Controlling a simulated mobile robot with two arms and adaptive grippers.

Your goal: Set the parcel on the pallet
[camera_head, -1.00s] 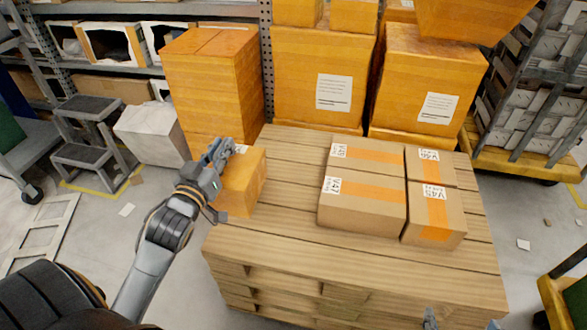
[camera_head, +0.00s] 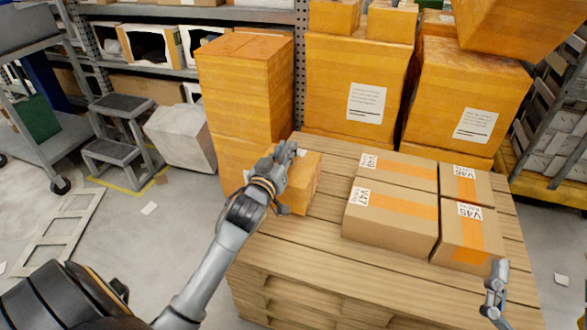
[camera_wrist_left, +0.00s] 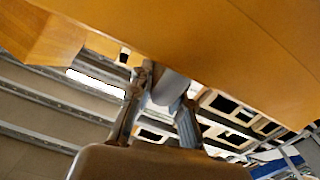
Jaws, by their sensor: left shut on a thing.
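The orange parcel (camera_head: 303,184) is at the left side of the wooden pallet (camera_head: 330,265), over its planks; I cannot tell whether it touches them. My left gripper (camera_head: 284,158) is shut on it at its upper left and hides part of it. In the left wrist view the parcel (camera_wrist_left: 210,45) fills the top, with the left gripper's fingers (camera_wrist_left: 163,100) against it. My right gripper (camera_head: 499,268) is above the pallet's front right, holding nothing visible; its finger gap is too small to read.
Several brown taped boxes (camera_head: 391,214) stand on the pallet's right half. Tall orange boxes (camera_head: 245,85) stand behind the parcel, and more (camera_head: 360,85) line the back. Bare planks lie between the parcel and the brown boxes. A grey step stool (camera_head: 120,140) stands left.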

